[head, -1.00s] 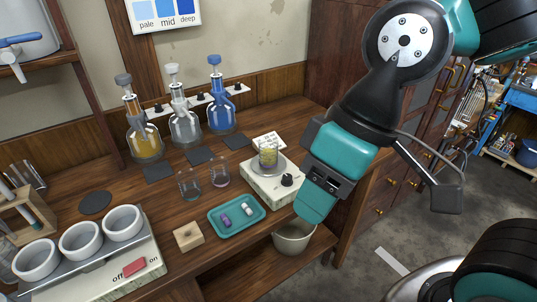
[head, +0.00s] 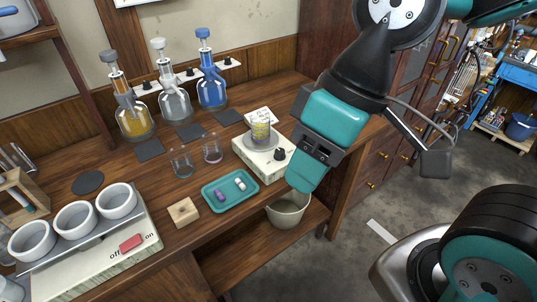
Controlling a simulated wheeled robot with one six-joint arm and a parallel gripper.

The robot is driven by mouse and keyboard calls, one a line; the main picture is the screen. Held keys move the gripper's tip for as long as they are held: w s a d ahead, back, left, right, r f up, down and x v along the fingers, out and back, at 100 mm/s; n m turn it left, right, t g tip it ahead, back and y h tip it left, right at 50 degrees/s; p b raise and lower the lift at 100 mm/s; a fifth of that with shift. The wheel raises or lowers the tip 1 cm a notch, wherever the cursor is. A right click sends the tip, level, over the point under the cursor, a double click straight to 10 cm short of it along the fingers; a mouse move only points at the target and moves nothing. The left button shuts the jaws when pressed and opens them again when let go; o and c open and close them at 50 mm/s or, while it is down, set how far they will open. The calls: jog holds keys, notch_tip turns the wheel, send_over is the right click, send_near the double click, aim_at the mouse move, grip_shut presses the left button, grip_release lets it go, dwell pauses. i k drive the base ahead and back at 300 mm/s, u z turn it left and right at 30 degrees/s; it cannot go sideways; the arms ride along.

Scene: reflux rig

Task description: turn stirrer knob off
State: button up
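The white stirrer (head: 246,153) stands near the table's right end. Its black knob (head: 280,154) is on the front right of its top. A beaker with yellowish contents (head: 260,133) sits on the stirrer's round plate. My gripper (head: 304,178) is just right of the knob and appears apart from it, over the table's front right edge. A teal finger points down; whether the fingers are open or shut does not show.
A teal tray (head: 230,190) with small capsules lies left of the stirrer. Two small beakers (head: 212,151) stand behind it. A bin (head: 288,209) is below the table edge. A heater with a red switch (head: 131,242) and white bowls is at the left. Three flasks (head: 211,88) stand at the back.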

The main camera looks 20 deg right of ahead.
aim_at(280, 156)
jog(key=z, duration=0.45)
jog(key=k, duration=0.5)
jog(key=z, duration=1.25)
jog(key=i, duration=0.75)
jog(key=u, duration=0.8)
jog(key=i, duration=0.35)
jog(key=u, duration=0.4)
